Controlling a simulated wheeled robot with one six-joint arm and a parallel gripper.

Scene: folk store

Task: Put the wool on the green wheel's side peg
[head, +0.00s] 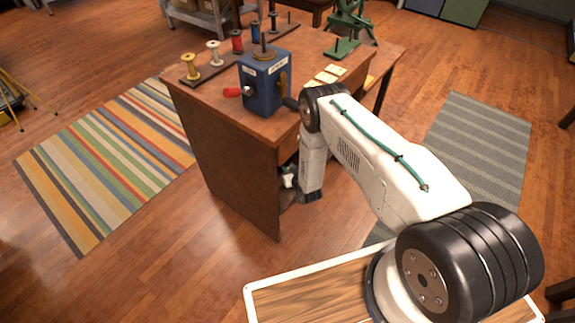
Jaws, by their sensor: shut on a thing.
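The green wheel (352,14) stands at the back right of the brown desk. A green base (342,48) with a short upright peg is in front of it. I cannot make out for sure which thing is the wool. My gripper (289,181) is low at the desk's right side, below the tabletop, at the end of my white arm. It is mostly hidden by the desk and my wrist. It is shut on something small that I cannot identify.
The desk (225,160) bears a blue box (264,84) with a red-handled crank, and yellow (191,66), white (214,53), red (237,41) and blue (255,32) spools. Pale cards (326,76) lie near its right edge. A striped rug (110,160) lies left.

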